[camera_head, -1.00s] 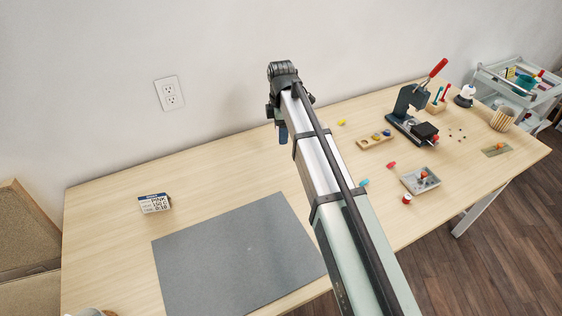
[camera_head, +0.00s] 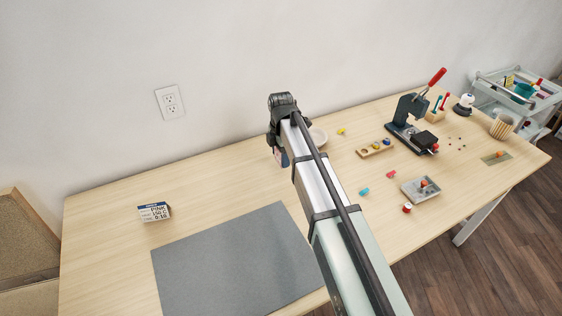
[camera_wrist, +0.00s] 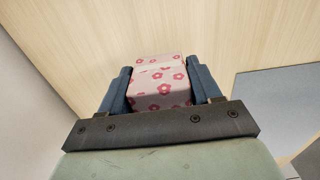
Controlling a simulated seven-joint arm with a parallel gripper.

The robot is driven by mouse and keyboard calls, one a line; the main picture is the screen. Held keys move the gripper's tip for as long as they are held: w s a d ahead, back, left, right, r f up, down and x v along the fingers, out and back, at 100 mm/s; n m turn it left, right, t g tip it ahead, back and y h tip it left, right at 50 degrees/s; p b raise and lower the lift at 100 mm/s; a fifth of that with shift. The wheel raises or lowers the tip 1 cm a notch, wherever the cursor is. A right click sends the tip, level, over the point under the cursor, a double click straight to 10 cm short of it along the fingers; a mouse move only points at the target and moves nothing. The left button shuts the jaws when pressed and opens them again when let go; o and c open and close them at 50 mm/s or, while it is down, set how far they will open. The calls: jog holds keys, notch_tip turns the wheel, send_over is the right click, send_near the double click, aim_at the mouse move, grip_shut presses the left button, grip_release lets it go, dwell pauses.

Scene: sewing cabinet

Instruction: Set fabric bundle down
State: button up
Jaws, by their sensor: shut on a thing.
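The fabric bundle (camera_wrist: 160,86) is a pale pink block with darker pink flowers. In the wrist view it sits between the two blue fingers of my gripper (camera_wrist: 159,90), which is shut on it. Wooden tabletop shows beyond it; I cannot tell whether the bundle touches the table. In the head view my gripper (camera_head: 283,158) is over the back middle of the table (camera_head: 200,190), and only a small part of the bundle shows there, mostly hidden by my arm.
A grey mat (camera_head: 235,265) lies at the front. A pale round dish (camera_head: 317,136) is partly behind my arm. A press (camera_head: 408,120), a wooden block (camera_head: 377,148) and a grey tray (camera_head: 418,191) stand right. The table's back left is clear.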

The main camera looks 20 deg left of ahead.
jog(key=shift+f, duration=1.65)
jog(key=shift+f, duration=0.1)
jog(key=o, duration=1)
notch_tip(320, 180, up, 12)
jog(key=shift+r, duration=0.15)
